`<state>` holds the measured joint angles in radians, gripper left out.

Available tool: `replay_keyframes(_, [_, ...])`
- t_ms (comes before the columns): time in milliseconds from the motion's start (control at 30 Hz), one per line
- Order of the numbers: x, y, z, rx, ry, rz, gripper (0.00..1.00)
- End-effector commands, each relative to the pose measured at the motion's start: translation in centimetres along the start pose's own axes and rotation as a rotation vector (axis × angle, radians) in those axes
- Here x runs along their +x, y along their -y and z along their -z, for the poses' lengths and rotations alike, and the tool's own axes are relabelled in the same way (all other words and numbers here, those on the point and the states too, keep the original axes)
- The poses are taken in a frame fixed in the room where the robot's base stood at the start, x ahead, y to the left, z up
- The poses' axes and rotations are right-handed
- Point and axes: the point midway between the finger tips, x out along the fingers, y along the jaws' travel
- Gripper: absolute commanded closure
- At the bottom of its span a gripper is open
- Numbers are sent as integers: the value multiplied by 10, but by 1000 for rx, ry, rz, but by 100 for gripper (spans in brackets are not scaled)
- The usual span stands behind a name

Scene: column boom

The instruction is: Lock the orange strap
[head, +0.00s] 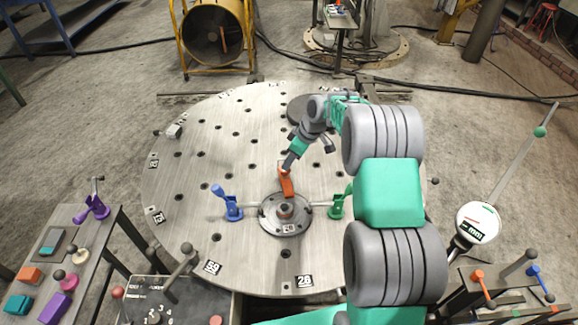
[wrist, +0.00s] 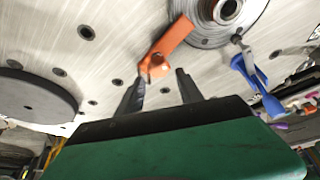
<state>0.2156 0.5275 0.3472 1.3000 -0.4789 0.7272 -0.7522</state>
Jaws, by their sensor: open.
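The orange strap (head: 286,182) is a short bar at the steel hub (head: 270,214) on the round table. It reaches from the hub toward the far side. In the wrist view the orange strap (wrist: 172,45) runs from the hub (wrist: 228,12) down to a folded end with a small knob. My gripper (head: 290,160) is at the strap's far end. In the wrist view my gripper (wrist: 160,82) is open, with the strap's end just ahead of and between its fingertips. I cannot tell whether they touch.
A blue clamp (head: 230,204) stands left of the hub and a green clamp (head: 337,206) right of it, partly behind my arm. A dark disc (head: 300,108) lies farther back on the perforated round table (head: 195,150). A side bench (head: 75,235) with coloured parts stands at the left.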

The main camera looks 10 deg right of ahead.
Motion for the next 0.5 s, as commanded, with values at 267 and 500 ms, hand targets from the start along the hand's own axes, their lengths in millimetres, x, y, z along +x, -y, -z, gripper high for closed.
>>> replay_keyframes(267, [45, -1, -1, 4, 0, -1, 56])
replay_keyframes(500, [50, -2, -2, 6, 0, -3, 56])
